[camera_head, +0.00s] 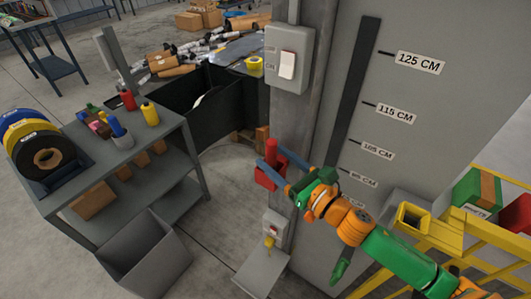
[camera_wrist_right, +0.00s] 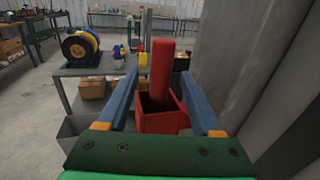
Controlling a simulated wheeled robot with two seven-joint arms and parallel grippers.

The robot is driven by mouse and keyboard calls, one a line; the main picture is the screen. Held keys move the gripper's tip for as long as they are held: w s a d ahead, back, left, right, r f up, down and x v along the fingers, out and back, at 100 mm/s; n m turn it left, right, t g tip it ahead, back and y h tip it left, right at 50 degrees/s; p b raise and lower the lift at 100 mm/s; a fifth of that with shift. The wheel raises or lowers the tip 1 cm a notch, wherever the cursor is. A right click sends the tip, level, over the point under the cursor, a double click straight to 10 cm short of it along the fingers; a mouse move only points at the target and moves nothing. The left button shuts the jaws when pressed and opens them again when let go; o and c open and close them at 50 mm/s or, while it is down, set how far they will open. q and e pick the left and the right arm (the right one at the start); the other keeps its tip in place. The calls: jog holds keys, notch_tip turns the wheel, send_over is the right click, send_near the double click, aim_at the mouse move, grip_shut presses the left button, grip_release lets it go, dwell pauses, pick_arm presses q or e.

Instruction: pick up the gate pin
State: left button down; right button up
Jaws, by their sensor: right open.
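The gate pin is a red cylinder (camera_wrist_right: 162,72) standing upright in a red square holder (camera_wrist_right: 166,121) in the right wrist view. In the head view the pin (camera_head: 271,151) and its holder (camera_head: 268,175) show beside the grey post. My right gripper (camera_head: 275,170) has its two blue fingers apart, one on each side of the pin and holder. In the wrist view the fingers (camera_wrist_right: 166,100) are spread with the pin between them, and clear gaps show on both sides. The pin's lower end is hidden inside the holder. My left gripper is in neither view.
A grey post with a white switch (camera_head: 287,66) and a tall panel with height marks (camera_head: 415,100) stand close to my right arm. A grey shelf table (camera_head: 165,136) with bottles and tape rolls stands left. A yellow frame (camera_head: 460,232) is at the right.

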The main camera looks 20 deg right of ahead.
jog(key=shift+w+a+r+p, duration=0.3)
jog(key=shift+w+p, duration=0.1)
jog(key=shift+w, duration=0.2)
jog(key=shift+w+a+r+p, duration=0.15)
jog(key=shift+w+r+p, duration=0.1)
jog(key=shift+w+p, duration=0.25)
jog(key=w, duration=0.1)
jog(key=w+a+f, duration=0.1)
jog(key=shift+w+a, duration=0.1)
jog(key=shift+w, duration=0.25)
jog(key=shift+s+r, duration=0.1)
jog(key=shift+s, duration=0.2)
jog(key=c, duration=0.7)
grip_shut()
jog(key=shift+w, duration=0.1)
